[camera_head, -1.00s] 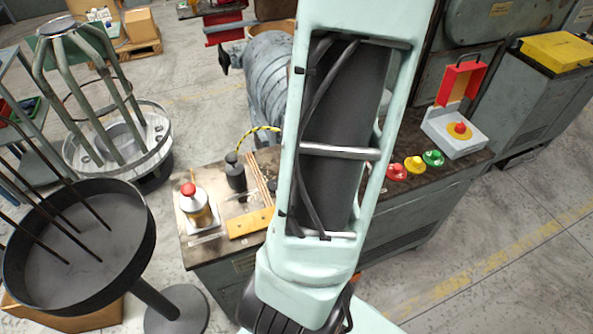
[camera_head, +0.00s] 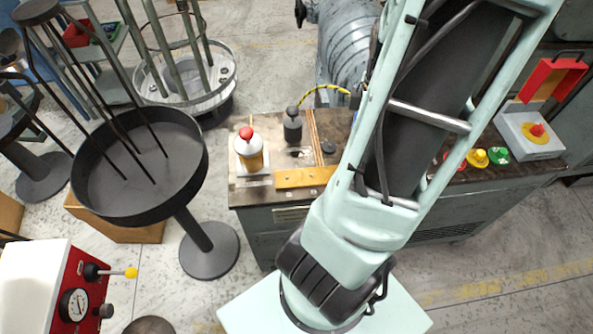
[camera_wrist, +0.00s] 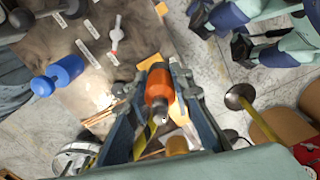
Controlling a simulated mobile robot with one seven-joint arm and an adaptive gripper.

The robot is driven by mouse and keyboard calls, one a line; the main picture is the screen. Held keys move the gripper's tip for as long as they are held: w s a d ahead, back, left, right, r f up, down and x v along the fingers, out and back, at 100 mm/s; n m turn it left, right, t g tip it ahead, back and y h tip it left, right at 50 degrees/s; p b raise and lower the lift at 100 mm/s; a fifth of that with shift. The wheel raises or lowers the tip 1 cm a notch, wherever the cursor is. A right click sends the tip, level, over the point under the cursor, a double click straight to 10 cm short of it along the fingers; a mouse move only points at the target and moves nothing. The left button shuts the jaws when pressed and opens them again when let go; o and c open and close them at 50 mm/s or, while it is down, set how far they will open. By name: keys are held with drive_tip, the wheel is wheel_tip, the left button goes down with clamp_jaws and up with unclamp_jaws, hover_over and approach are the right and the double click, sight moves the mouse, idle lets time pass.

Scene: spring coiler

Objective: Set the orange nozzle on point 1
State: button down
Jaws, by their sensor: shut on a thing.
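The orange nozzle (camera_wrist: 159,84) with a metal tip is between the fingers of my gripper (camera_wrist: 162,94) in the wrist view. The gripper is shut on it and holds it over the workbench, with the tip toward the bottom of the picture. In the head view my arm hides the gripper and the nozzle. White label strips (camera_wrist: 88,53) lie on the brown bench top in the wrist view. I cannot read their text, so I cannot tell which spot is point 1.
A blue cylinder (camera_wrist: 58,75) and a small white-and-red item (camera_wrist: 116,38) are on the bench.

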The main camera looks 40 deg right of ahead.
sight(287, 177)
drive_tip(key=w+a+f+n+b, duration=0.2)
drive_tip(key=w+a+f+n, duration=0.1)
drive_tip(key=w+a, duration=0.35)
drive_tip(key=w+a+f+n+b, duration=0.2)
drive_tip(key=w+a+f+n, duration=0.1)
drive_tip(key=w+a, duration=0.3)
drive_tip(key=shift+s+a+f+b, duration=0.15)
drive_tip(key=shift+a+f+b, duration=0.1)
drive_tip(key=shift+f+b, duration=0.6)
drive_tip(key=shift+s+a+f+b, duration=0.1)
drive_tip(key=shift+a+f+b, duration=0.1)
drive_tip(key=shift+f+b, duration=0.7)
drive_tip(key=shift+s+a+f+b, duration=0.2)
drive_tip(key=shift+f+b, duration=0.35)
drive_tip(key=shift+f, duration=0.55)
drive_tip(key=shift+f+b, duration=0.55)
drive_tip(key=shift+f, duration=0.05)
drive_tip(key=c, duration=1.6)
unclamp_jaws()
drive_tip(key=shift+r, duration=0.1)
